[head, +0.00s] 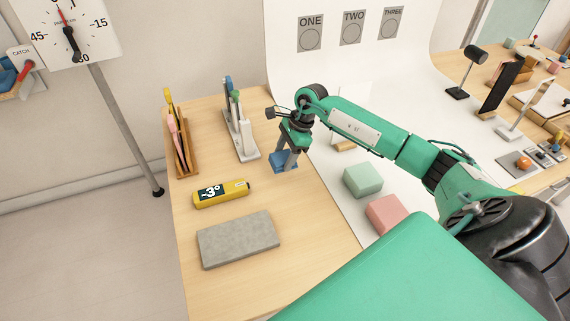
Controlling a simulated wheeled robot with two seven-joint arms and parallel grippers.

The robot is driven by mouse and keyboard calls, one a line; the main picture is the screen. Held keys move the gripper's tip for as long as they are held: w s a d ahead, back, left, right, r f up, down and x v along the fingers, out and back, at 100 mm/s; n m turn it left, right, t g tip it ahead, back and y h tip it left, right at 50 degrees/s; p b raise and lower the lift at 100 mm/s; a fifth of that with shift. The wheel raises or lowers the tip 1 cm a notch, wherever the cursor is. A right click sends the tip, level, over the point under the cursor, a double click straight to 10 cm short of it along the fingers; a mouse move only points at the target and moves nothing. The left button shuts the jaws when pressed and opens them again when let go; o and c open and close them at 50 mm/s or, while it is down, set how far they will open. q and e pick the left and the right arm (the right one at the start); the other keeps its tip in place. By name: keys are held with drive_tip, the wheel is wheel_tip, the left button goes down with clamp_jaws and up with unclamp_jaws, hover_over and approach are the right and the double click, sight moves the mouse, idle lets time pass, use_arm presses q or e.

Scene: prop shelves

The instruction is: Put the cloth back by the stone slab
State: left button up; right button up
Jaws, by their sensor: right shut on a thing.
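The stone slab (238,241) is a grey flat block lying on the wooden table, near its front. The cloth (282,163) appears as a small blue piece between the fingers of my right gripper (287,159). The right gripper points down and is shut on it, behind and to the right of the slab, near the table's right edge. The fingers hide part of the cloth. I cannot tell whether the cloth touches the table. My left gripper is not in view.
A yellow level-like bar (221,193) reading -3° lies just behind the slab. A wooden rack (181,150) and a grey stand (241,140) with upright tools stand further back. Green (363,179) and pink (388,214) blocks sit on the white surface at right. Table right of the slab is clear.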

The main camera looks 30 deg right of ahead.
sight(285, 176)
drive_tip(key=shift+f, duration=1.05)
wheel_tip(285, 176, down, 3)
drive_tip(key=shift+f+p, duration=0.2)
drive_tip(key=shift+p, duration=0.25)
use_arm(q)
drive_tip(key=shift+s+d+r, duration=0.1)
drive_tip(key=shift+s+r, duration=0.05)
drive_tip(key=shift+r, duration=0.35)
use_arm(e)
drive_tip(key=shift+f, duration=0.1)
drive_tip(key=shift+f, duration=0.15)
drive_tip(key=o, duration=0.9)
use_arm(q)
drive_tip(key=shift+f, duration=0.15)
